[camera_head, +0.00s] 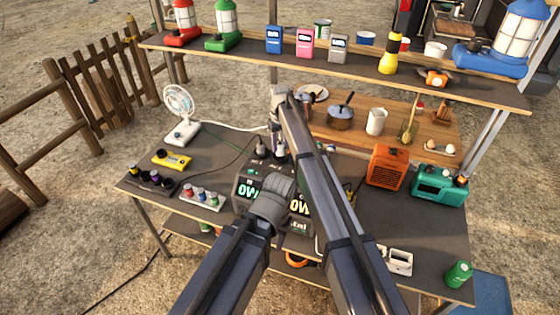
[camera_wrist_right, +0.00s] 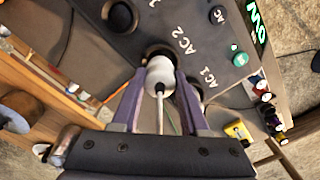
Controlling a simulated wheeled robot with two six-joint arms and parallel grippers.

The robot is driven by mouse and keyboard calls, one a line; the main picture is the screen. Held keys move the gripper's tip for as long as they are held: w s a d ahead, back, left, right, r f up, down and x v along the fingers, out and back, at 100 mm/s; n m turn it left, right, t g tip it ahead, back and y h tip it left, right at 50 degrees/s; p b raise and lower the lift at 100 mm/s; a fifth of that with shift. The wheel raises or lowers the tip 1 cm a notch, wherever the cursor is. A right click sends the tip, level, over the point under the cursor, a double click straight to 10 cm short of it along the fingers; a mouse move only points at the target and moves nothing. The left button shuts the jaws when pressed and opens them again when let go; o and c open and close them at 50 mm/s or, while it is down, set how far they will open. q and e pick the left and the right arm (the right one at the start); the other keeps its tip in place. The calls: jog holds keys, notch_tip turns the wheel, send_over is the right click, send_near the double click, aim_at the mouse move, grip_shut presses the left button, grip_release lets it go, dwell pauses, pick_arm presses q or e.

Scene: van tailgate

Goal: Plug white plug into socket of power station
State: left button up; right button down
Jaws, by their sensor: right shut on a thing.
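The dark power station (camera_head: 243,182) stands mid-table in the head view, partly covered by my arms. In the right wrist view its panel (camera_wrist_right: 200,22) shows round black sockets and the labels AC 1 and AC 2. My right gripper (camera_wrist_right: 160,80) is shut on the white plug (camera_wrist_right: 160,72), its cord trailing back between the fingers. The plug's front is at the black socket (camera_wrist_right: 158,50) beside AC 2; I cannot tell how deep it sits. In the head view the right gripper (camera_head: 277,142) is above the station's back, plug not distinct. My left gripper is not visible.
A white fan (camera_head: 181,115) with a white cord stands at the back left. A yellow tool (camera_head: 171,161) and a small tray of knobs (camera_head: 202,198) are left of the station. An orange box (camera_head: 387,166) and a teal radio (camera_head: 438,186) stand right. A loaded shelf crosses behind.

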jog(key=shift+f+b, duration=0.9)
jog(key=shift+f, duration=0.15)
jog(key=shift+c, duration=1.7)
grip_release()
jog(key=shift+r, duration=0.1)
notch_tip(320, 180, up, 8)
jog(key=p, duration=0.7)
jog(key=shift+p, duration=0.4)
jog(key=shift+f, duration=0.2)
